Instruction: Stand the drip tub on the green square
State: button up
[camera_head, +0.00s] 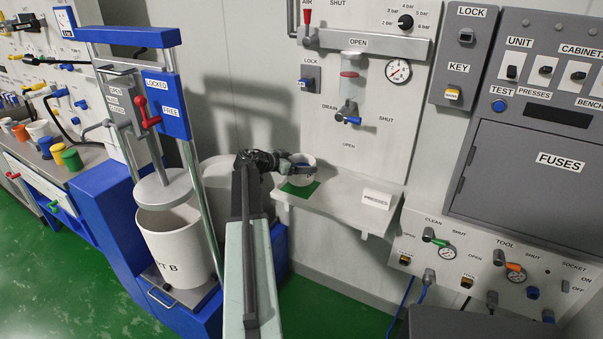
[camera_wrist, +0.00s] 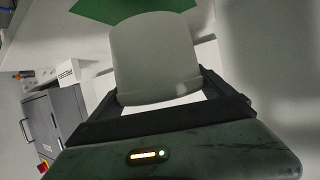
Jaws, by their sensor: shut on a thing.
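The drip tub (camera_head: 304,172) is a small pale grey-white cup at the left end of the wall shelf, below the drain valve. My gripper (camera_head: 289,166) reaches it from the left and is shut on it. In the wrist view the tub (camera_wrist: 155,58) sits between the two fingers of my gripper (camera_wrist: 158,88). The green square (camera_head: 299,189) lies on the shelf beneath and in front of the tub; part of it also shows beyond the tub in the wrist view (camera_wrist: 110,10). I cannot tell whether the tub touches it.
The white shelf (camera_head: 340,205) carries a "PRESSES" sign (camera_head: 376,199) at its right. A drain valve with a blue handle (camera_head: 351,119) hangs on the panel above. The blue press with a large white drum (camera_head: 178,245) stands left of my arm. The shelf's middle is clear.

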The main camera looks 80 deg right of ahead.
notch_tip(320, 180, down, 4)
jog(key=b, duration=0.2)
jog(key=shift+r+b, duration=0.1)
jog(key=shift+b, duration=0.25)
jog(key=shift+r, duration=0.2)
jog(key=shift+f, duration=0.15)
jog(key=o, duration=1.3)
jog(key=shift+a+r+p, duration=0.15)
jog(key=shift+r+p, duration=0.2)
jog(key=shift+p, duration=0.05)
jog(key=p+v, duration=0.4)
jog(key=v, duration=0.7)
jog(key=shift+w+a, duration=0.25)
jog(key=shift+w, duration=0.05)
